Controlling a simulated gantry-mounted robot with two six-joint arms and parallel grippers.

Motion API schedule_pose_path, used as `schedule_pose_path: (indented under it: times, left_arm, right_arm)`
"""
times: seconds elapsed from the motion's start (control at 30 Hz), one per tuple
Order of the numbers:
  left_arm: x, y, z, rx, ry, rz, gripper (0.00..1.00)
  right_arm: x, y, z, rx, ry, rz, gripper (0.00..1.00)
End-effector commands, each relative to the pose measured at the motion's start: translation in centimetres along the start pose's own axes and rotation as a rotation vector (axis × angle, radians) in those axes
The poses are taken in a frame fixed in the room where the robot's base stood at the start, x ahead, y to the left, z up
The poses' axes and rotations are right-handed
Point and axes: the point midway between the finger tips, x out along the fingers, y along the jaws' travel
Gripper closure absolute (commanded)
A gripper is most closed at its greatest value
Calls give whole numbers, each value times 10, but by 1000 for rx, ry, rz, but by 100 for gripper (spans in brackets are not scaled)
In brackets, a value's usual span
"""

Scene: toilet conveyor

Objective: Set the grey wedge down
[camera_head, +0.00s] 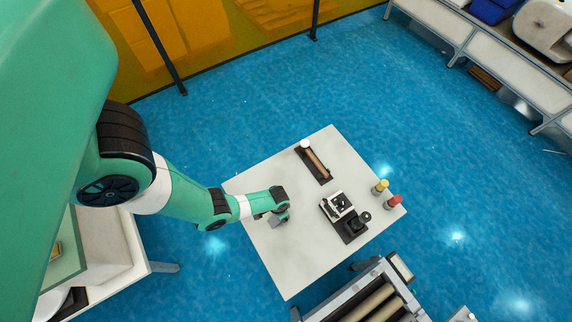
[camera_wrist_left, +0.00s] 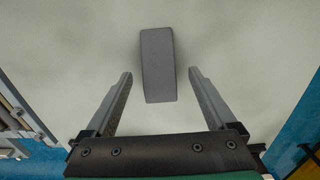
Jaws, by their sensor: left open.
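The grey wedge (camera_wrist_left: 158,64) lies on the white table (camera_wrist_left: 60,50) in the left wrist view, its long side pointing away from my left gripper. My left gripper (camera_wrist_left: 160,73) is open, with one finger on each side of the wedge's near part and a visible gap on both sides. In the head view my left gripper (camera_head: 281,214) is low over the left part of the table (camera_head: 290,270), and a grey piece, seemingly the wedge (camera_head: 277,222), shows beside it. My right gripper is not in view.
On the table stand a dark tray with a brown roll (camera_head: 317,162), a black-and-white device (camera_head: 338,205), a yellow-topped item (camera_head: 380,186) and a red-topped item (camera_head: 393,201). A roller conveyor (camera_head: 370,303) is at the near edge. The table's near left part is clear.

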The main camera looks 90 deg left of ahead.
Motion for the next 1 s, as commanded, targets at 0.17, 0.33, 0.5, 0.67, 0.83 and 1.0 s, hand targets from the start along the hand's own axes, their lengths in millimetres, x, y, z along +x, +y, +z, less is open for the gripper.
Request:
schedule_pose_path:
  times: [0.17, 0.33, 0.5, 0.67, 0.83, 1.0]
  left_arm:
    - [32, 1, 0, 1, 0, 0, 10]
    - [29, 1, 0, 1, 0, 0, 10]
    - [29, 1, 0, 1, 0, 0, 32]
    - [29, 1, 0, 1, 0, 0, 60]
    - [29, 1, 0, 1, 0, 0, 91]
    - [29, 1, 0, 1, 0, 0, 100]
  right_arm:
    - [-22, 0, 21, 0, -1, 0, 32]
    - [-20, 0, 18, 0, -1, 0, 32]
    - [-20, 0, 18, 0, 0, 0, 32]
    - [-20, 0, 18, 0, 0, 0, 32]
    - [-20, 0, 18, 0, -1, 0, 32]
    - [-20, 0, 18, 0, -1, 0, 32]
